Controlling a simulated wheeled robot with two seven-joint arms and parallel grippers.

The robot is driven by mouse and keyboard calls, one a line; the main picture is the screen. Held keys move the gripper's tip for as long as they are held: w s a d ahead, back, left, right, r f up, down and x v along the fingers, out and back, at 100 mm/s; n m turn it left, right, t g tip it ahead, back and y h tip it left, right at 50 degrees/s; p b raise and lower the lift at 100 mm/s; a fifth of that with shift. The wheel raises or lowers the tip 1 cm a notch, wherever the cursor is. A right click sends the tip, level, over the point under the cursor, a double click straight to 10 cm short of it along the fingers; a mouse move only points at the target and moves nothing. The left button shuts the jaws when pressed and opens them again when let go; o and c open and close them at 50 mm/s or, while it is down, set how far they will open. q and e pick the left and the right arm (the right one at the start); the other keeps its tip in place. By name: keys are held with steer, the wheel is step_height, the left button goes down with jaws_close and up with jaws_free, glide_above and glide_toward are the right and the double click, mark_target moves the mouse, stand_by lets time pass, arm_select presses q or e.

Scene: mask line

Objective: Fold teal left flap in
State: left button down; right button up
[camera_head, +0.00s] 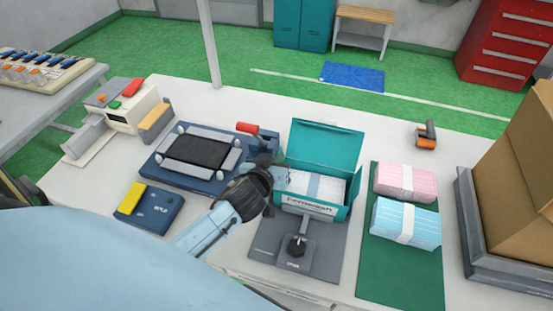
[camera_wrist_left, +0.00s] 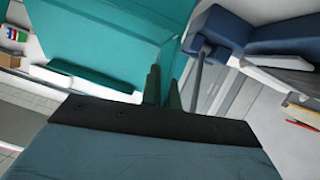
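The teal box (camera_head: 348,207) stands on a grey fixture with its large back lid (camera_head: 325,145) raised. A white-banded stack of pale masks (camera_head: 316,186) lies inside. My left gripper (camera_head: 277,172) is at the box's left side, close to its left rim. The gripper and wrist hide much of that side, so I cannot make out the left flap's angle. In the left wrist view, the fingers (camera_wrist_left: 164,88) are close together, with teal panels (camera_wrist_left: 95,35) just beyond them. I cannot tell whether they touch the teal. My right gripper is not in view.
A blue fixture with a dark plate (camera_head: 195,152) and a red-handled part (camera_head: 247,127) stand left of the box. Pink (camera_head: 405,182) and blue (camera_head: 406,223) mask stacks lie on a green mat to the right. A cardboard carton (camera_head: 520,170) stands far right.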

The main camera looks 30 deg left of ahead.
arm_select(q)
steer(key=shift+d, duration=0.1)
steer(key=shift+d+r+m+y+p, duration=0.1)
steer(key=shift+d+m+y+p, duration=0.1)
steer(key=shift+m+y+p, duration=0.15)
steer(key=shift+w+d+f+m+g+y+b, duration=0.15)
steer(key=shift+d+m+y, duration=0.2)
steer(key=shift+m, duration=0.3)
steer(key=shift+w+d+m+g+y+b, duration=0.1)
steer(key=shift+d+m+y+b, duration=0.15)
steer(key=shift+m+y, duration=0.35)
steer(key=shift+w+d+f+m+g+y+b, duration=0.1)
steer(key=shift+d+m+y, duration=0.25)
steer(key=shift+m, duration=0.35)
steer(key=c, duration=2.1)
jaws_free()
steer(key=o, duration=0.5)
steer(key=shift+c, duration=0.2)
steer(key=v, duration=1.3)
steer(key=shift+s, duration=0.2)
